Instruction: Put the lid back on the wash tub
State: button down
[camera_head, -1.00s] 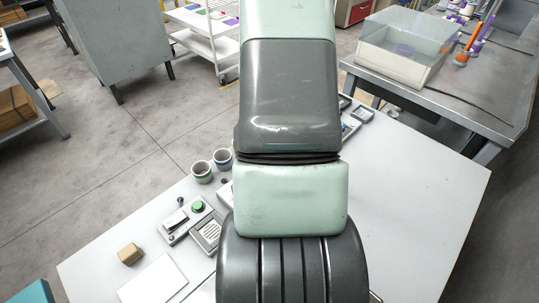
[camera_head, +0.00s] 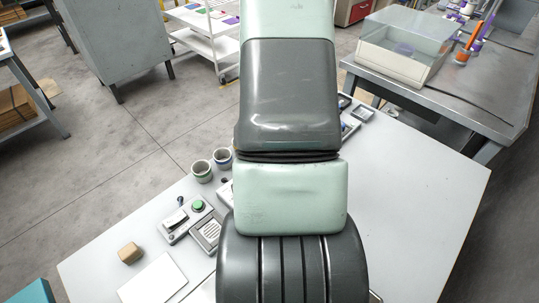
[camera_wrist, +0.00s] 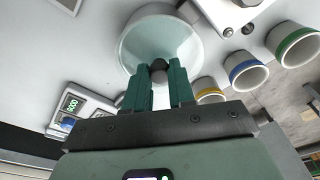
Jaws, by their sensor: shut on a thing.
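My gripper (camera_wrist: 160,82) shows in the wrist view with its two dark green fingers shut on a small dark knob (camera_wrist: 158,67). The knob sits at the near side of a pale round lid (camera_wrist: 160,32), as seen in this view. The lid appears as a whitish disc with a lighter rim, partly covered by the fingers. I cannot make out the wash tub as a separate thing in the wrist view. In the head view my arm covers the middle of the table, and the gripper, lid and tub are hidden.
Cups with green (camera_wrist: 297,45), blue (camera_wrist: 245,72) and yellow (camera_wrist: 209,91) bands stand to the lid's right in the wrist view. A device with a green display (camera_wrist: 76,106) is at left. In the head view, a green-button box (camera_head: 198,209) and brown block (camera_head: 130,253) are left; the table's right is clear.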

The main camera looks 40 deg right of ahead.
jog(key=shift+c, duration=2)
grip_release()
jog(key=shift+r, duration=0.1)
jog(key=shift+r, duration=3.4)
jog(key=shift+c, duration=0.3)
grip_shut()
